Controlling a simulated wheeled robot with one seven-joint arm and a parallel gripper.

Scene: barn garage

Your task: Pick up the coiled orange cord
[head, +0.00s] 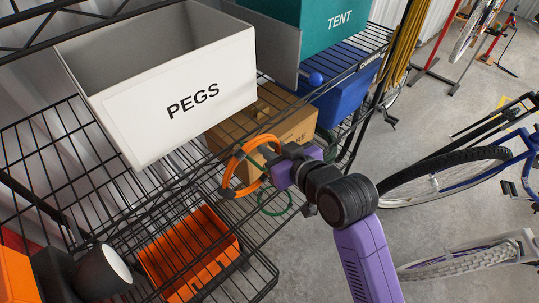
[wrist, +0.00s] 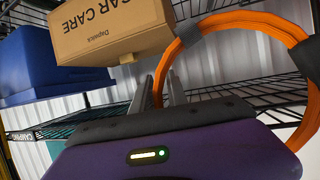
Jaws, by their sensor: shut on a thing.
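The coiled orange cord (head: 228,178) is a ring with dark bands, in front of the cardboard box in the head view. It also shows large at the right of the wrist view (wrist: 281,33). My gripper (head: 272,160) is shut on one side of the ring. In the wrist view the cord passes between the two grey fingers (wrist: 166,88). The gripper hides part of the ring in the head view. I cannot tell whether the cord touches the shelf.
A white PEGS bin (head: 180,110) stands left on the wire shelf. Behind the cord are a CAR CARE box (head: 297,126) and a blue bin (head: 345,100). A green ring (head: 275,211) shows beside the gripper. An orange crate (head: 190,262) sits below. Bicycles (head: 445,180) stand right.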

